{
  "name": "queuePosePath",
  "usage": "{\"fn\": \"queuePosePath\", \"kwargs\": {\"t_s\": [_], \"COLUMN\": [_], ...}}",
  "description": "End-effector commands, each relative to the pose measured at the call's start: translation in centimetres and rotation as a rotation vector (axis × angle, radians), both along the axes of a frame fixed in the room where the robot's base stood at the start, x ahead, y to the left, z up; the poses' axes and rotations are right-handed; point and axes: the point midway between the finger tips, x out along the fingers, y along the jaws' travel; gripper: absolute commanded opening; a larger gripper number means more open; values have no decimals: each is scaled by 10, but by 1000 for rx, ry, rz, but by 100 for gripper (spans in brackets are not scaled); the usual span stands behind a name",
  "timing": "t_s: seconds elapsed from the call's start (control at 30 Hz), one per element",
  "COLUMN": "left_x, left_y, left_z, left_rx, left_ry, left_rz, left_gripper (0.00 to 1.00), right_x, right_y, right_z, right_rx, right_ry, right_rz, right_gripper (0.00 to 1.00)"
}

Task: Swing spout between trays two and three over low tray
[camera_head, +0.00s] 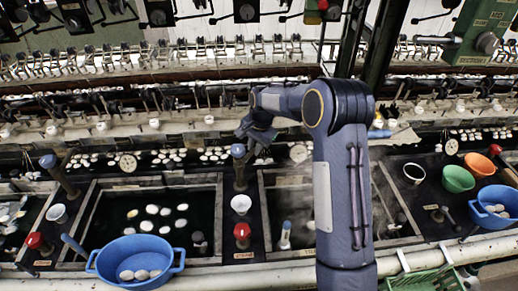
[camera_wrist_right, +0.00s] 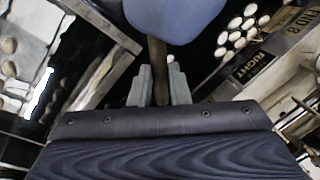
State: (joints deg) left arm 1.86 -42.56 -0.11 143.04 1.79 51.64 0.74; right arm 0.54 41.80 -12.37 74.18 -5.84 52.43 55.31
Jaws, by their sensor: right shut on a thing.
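A spout with a blue knob (camera_head: 238,150) stands on the dark divider between a tray with floating white cocoons (camera_head: 155,254) on its left and a middle tray (camera_head: 268,215) on its right. My right gripper (camera_head: 246,142) is at this knob, its arm rising from the lower right. In the right wrist view the blue knob (camera_wrist_right: 175,15) fills the top, and its thin dark stem sits between the grey fingers of my right gripper (camera_wrist_right: 160,88), shut on it. The spout's outlet is hard to make out. My arm hides part of the middle tray. My left gripper is not in view.
A blue basin (camera_head: 137,252) sits at the front left. Another blue-knobbed post (camera_head: 48,161) stands far left. Green (camera_head: 457,179) and orange bowls (camera_head: 480,164) are at right. Reeling machinery runs along the back.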

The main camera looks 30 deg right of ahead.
Motion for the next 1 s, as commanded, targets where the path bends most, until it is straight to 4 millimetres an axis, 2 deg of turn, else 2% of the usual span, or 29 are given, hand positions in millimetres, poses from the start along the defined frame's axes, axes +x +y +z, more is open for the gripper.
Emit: {"fn": "queuePosePath", "kwargs": {"t_s": [0.4, 0.7, 1.0], "left_x": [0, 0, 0], "left_y": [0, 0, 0], "left_z": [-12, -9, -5], "left_rx": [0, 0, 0], "left_ry": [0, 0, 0], "left_rz": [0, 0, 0], "left_gripper": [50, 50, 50], "right_x": [-25, -44, -55], "right_y": [-4, -2, 1], "right_z": [0, 1, 1], "right_rx": [-3, -3, -2], "right_ry": [-1, -1, 0], "right_rz": [-394, -643, -801], "right_gripper": [0, 0, 0]}}
